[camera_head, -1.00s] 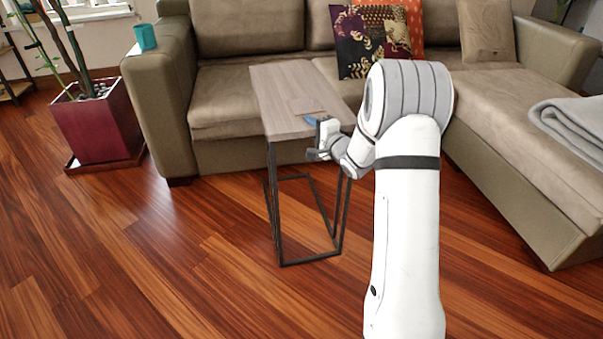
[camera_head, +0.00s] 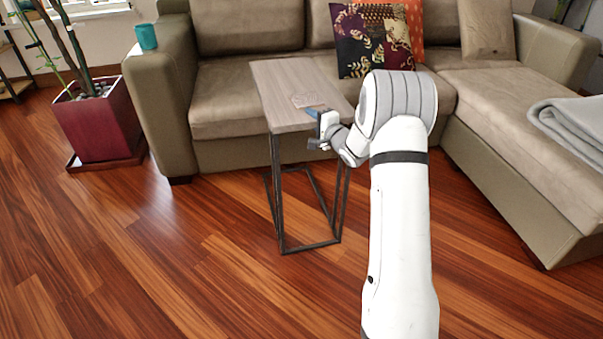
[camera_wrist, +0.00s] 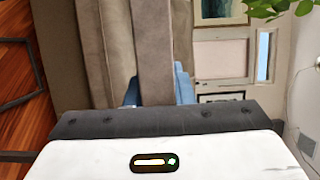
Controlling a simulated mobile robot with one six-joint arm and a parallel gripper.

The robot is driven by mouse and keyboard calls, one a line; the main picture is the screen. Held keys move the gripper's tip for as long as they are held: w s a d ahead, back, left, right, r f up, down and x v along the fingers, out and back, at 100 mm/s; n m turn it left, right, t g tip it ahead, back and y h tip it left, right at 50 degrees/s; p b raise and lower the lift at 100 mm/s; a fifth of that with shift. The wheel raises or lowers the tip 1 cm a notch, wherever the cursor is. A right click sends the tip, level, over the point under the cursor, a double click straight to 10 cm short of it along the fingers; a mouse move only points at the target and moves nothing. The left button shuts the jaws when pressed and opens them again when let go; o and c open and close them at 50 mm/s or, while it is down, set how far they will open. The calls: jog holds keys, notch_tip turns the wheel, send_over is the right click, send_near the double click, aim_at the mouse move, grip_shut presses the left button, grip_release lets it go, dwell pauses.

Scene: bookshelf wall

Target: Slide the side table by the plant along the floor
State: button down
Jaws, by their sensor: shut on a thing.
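The side table (camera_head: 277,78) has a grey-brown wood top on a thin dark metal frame. It stands upright on the floor in front of the sofa, with part of its top reaching over the seat. My gripper (camera_head: 318,117) is at the near right part of the top, shut on the tabletop. In the wrist view, the tabletop edge (camera_wrist: 152,50) runs as a band between the blue fingertips. The plant (camera_head: 75,45) stands in a dark red pot (camera_head: 98,125) at the left, beyond the sofa arm. My arm hides part of the table's right side.
The sofa (camera_head: 235,100) is close behind the table, and its chaise (camera_head: 510,140) extends down the right, with a grey blanket (camera_head: 580,125) on it. A teal cup (camera_head: 147,37) sits on the left sofa arm. The wood floor (camera_head: 150,250) is clear at the left and front.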

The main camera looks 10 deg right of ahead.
aim_at(324, 91)
jog(key=shift+w+d+r+p, duration=0.1)
jog(key=shift+w+d+p, duration=0.2)
jog(key=shift+w, duration=0.55)
jog(key=shift+w+d+r+p, duration=0.1)
jog(key=shift+w+d+p, duration=0.25)
jog(key=shift+w, duration=0.5)
jog(key=shift+w+d+p, duration=0.3)
jog(key=shift+w, duration=0.55)
jog(key=shift+w+d+r+p, duration=0.1)
jog(key=shift+w+d+p, duration=0.2)
jog(key=shift+w, duration=0.25)
jog(key=shift+w+d+p, duration=0.2)
jog(key=shift+w+p, duration=0.1)
jog(key=shift+w, duration=0.25)
jog(key=shift+w+d+p, duration=0.3)
jog(key=shift+w+d, duration=0.1)
jog(key=shift+w, duration=0.35)
jog(key=shift+w+d+p, duration=0.3)
jog(key=shift+w+d, duration=0.1)
jog(key=shift+w, duration=0.35)
jog(key=shift+w+d+p, duration=0.4)
jog(key=shift+w+p, duration=0.1)
jog(key=shift+w, duration=0.25)
jog(key=shift+w+d+p, duration=0.35)
jog(key=shift+w+d, duration=0.3)
jog(key=shift+w, duration=0.35)
jog(key=shift+w+d+p, duration=0.35)
jog(key=shift+w+d, duration=0.25)
jog(key=shift+w, duration=0.35)
